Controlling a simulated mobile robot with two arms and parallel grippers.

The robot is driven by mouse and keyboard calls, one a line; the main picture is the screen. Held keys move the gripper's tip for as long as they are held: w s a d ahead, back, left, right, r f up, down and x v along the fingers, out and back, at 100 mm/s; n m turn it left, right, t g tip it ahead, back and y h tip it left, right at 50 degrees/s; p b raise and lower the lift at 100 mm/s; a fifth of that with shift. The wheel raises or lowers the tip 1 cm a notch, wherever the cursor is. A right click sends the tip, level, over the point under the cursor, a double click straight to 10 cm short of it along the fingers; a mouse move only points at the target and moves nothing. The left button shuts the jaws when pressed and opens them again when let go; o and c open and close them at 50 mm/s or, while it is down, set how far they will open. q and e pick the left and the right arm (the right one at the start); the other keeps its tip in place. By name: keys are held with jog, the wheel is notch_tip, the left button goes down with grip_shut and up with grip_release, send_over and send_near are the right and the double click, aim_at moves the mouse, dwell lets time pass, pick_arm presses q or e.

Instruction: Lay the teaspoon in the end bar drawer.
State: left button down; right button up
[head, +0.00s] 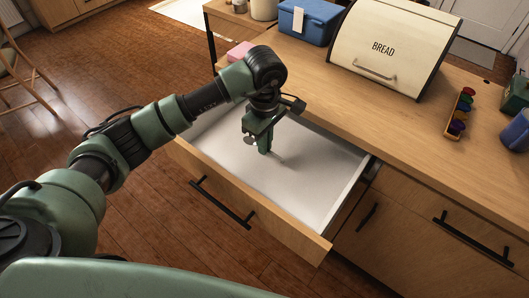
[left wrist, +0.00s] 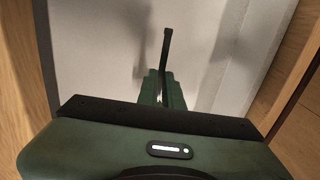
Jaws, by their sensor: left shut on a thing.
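The end bar drawer (head: 312,172) is pulled open below the counter, with a pale, bare floor inside. My left gripper (head: 265,148) points down inside the drawer's outline, over its back left part. It is shut on the teaspoon, of which only small bits show beside the fingers (head: 278,157). In the left wrist view the teaspoon (left wrist: 166,48) shows as a thin dark handle sticking out beyond the shut green fingers (left wrist: 160,88), over the pale drawer floor. I cannot tell whether it touches the floor. My right gripper is not in view.
On the counter (head: 440,130) stand a cream bread bin (head: 390,45), a blue box (head: 308,22), a pink block (head: 240,52) and a rack of coloured pods (head: 460,113). A closed drawer (head: 430,225) lies to the right. The open drawer's front and right parts are clear.

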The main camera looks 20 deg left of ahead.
aim_at(265, 162)
pick_arm(q)
jog(key=shift+f, duration=0.6)
notch_tip(265, 162, down, 3)
jog(key=shift+f, duration=0.4)
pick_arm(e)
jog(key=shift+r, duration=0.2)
pick_arm(q)
jog(key=shift+f, duration=0.1)
jog(key=c, duration=2)
grip_release()
jog(key=o, duration=0.4)
jog(key=shift+o, duration=0.2)
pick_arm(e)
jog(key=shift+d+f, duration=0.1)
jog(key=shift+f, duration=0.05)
